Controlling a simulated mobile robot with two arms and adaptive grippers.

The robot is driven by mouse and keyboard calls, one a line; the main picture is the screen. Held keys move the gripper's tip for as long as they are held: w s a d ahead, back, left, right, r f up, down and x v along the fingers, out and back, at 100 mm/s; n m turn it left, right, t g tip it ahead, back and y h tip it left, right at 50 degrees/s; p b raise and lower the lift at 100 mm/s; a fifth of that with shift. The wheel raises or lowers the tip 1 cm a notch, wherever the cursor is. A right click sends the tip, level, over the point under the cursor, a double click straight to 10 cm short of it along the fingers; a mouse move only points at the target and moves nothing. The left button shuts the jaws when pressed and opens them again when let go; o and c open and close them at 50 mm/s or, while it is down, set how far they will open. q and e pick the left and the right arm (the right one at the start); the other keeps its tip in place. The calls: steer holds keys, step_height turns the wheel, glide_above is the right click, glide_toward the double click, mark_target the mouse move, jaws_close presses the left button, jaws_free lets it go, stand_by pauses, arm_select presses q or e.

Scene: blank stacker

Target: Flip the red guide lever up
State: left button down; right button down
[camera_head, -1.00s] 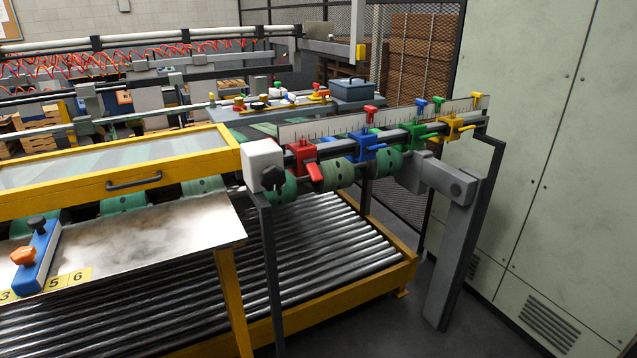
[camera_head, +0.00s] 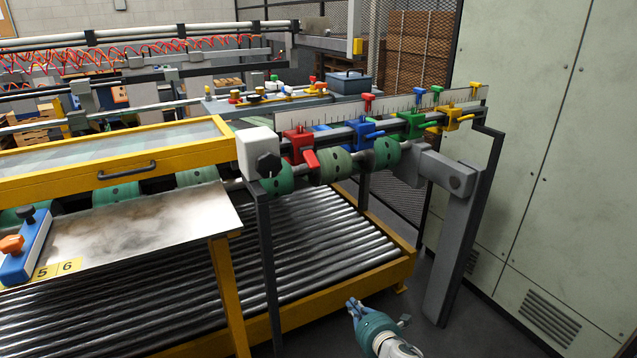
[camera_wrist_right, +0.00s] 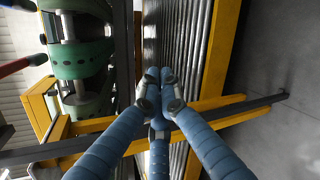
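The red guide (camera_head: 298,145) is clamped on the rail at the near end of the row. Its red lever (camera_head: 311,160) points outward and slopes down, lower than the blue, green and yellow levers. My right gripper (camera_head: 352,305) is low at the bottom of the head view, in front of the roller bed and well below the red lever. In the right wrist view its blue fingers (camera_wrist_right: 161,98) have a small gap between the tips, with nothing held. A red bar, probably the red lever, shows at that view's left edge (camera_wrist_right: 18,66). My left gripper is not in view.
The blue guide (camera_head: 358,133), green guide (camera_head: 412,124) and yellow guide (camera_head: 450,117) follow along the rail. A white end block (camera_head: 257,150) with a black knob sits left of the red guide. Green rollers lie beneath. A grey post (camera_head: 462,245) stands right.

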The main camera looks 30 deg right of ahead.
mark_target(311, 158)
steer(key=w+a+r+n+t+y, duration=0.1)
steer(key=r+n, duration=0.3)
steer(key=r, duration=0.6)
steer(key=w+a+r+n+t+y+b, duration=0.1)
steer(key=w+r+n+t, duration=0.2)
steer(key=r, duration=0.7)
steer(key=w+a+r+n+t, duration=0.2)
steer(key=r+n, duration=0.4)
steer(key=r, duration=0.4)
steer(key=shift+w+r+t+y+b, duration=0.2)
steer(key=shift+r+t+y+b, duration=0.1)
steer(key=shift+r+y, duration=0.1)
steer(key=shift+a, duration=0.1)
steer(key=w+r+p, duration=0.4)
steer(key=w+r, duration=0.1)
steer(key=w, duration=0.2)
steer(key=shift+w+a+p, duration=0.15)
steer(key=shift+w+p, duration=0.2)
steer(key=shift+w, duration=0.05)
